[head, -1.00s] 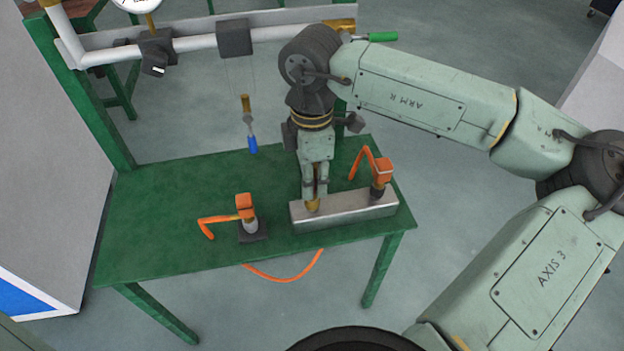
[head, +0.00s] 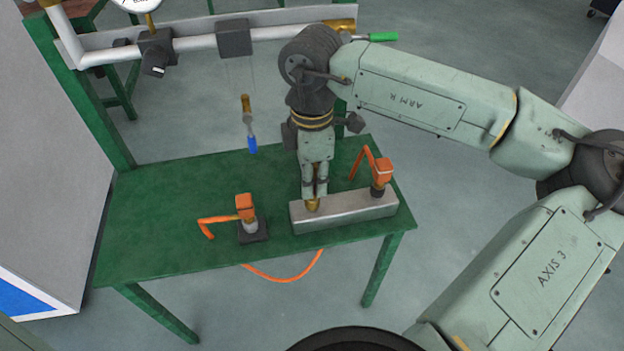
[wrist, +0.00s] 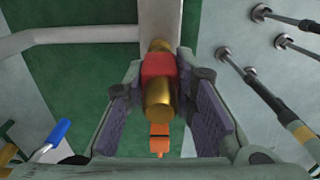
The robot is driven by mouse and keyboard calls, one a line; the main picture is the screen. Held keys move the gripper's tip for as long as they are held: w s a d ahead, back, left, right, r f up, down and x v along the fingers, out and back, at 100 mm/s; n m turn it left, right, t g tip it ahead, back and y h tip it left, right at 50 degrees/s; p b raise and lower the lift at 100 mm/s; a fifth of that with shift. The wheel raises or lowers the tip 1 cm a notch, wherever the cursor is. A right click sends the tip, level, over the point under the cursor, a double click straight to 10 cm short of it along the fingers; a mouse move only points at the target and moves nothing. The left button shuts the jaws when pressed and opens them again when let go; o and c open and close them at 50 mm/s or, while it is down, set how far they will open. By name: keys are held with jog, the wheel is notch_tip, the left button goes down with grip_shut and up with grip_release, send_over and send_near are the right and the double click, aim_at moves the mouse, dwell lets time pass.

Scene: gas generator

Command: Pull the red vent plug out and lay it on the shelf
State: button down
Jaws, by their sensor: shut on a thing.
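The vent plug (wrist: 158,68) has a red middle and brass-coloured ends. It sits between the fingers of my gripper (wrist: 162,105) in the wrist view. In the head view my gripper (head: 314,195) points down at the left part of a grey metal block (head: 350,211). It is shut on the plug, whose brass part (head: 312,205) shows at the block's top. The red part is hidden by the fingers there. The block stands on a green table (head: 160,215); I cannot tell which surface is the shelf.
An orange-handled fitting (head: 383,170) stands on the block's right end. Another orange-handled fitting (head: 245,207) stands left of the block. A blue-handled tool (head: 251,140) hangs from a box on the pipe (head: 195,42). The table's left part is clear.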

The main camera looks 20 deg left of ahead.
jog(key=shift+r, duration=0.7)
jog(key=shift+r, duration=0.1)
jog(key=shift+r+p, duration=1)
jog(key=shift+r, duration=0.75)
jog(key=shift+r+p, duration=0.4)
jog(key=shift+r, duration=1.1)
